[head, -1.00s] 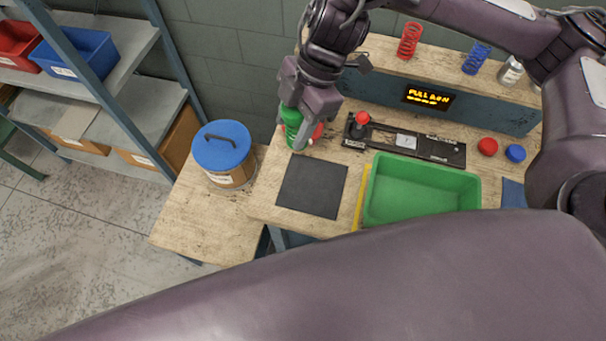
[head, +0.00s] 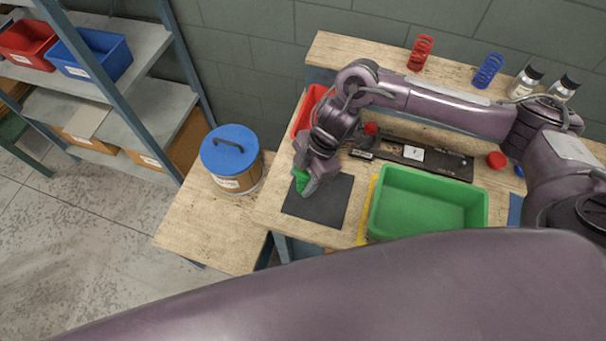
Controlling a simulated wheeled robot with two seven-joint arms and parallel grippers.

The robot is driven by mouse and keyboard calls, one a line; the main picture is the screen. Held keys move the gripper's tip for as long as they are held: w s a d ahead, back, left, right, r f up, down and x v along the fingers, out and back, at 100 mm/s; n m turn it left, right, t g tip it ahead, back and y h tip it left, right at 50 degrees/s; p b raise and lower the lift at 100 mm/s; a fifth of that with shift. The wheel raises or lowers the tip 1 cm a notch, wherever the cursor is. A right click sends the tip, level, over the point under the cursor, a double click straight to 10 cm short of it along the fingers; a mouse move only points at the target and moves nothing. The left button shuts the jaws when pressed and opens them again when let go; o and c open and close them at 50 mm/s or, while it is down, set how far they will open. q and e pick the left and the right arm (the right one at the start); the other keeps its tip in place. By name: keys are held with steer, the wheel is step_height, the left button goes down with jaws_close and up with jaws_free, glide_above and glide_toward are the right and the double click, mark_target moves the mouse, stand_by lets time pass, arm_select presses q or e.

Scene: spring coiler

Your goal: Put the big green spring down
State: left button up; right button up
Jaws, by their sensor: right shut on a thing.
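The big green spring (head: 301,180) is low over the left part of the black mat (head: 328,207), partly hidden by my gripper. My right gripper (head: 305,184) is shut on it, with the arm reaching in from the right. I cannot tell whether the spring touches the mat. My left gripper does not show.
A green bin (head: 400,229) stands right of the mat, with a yellow strip between them. A red bin (head: 303,118) is behind my gripper. A blue-lidded bucket (head: 229,150) stands left. Red (head: 420,52) and blue (head: 488,70) springs stand on the back shelf.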

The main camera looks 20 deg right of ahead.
steer(key=shift+f, duration=0.15)
steer(key=shift+f, duration=0.2)
steer(key=o, duration=1.1)
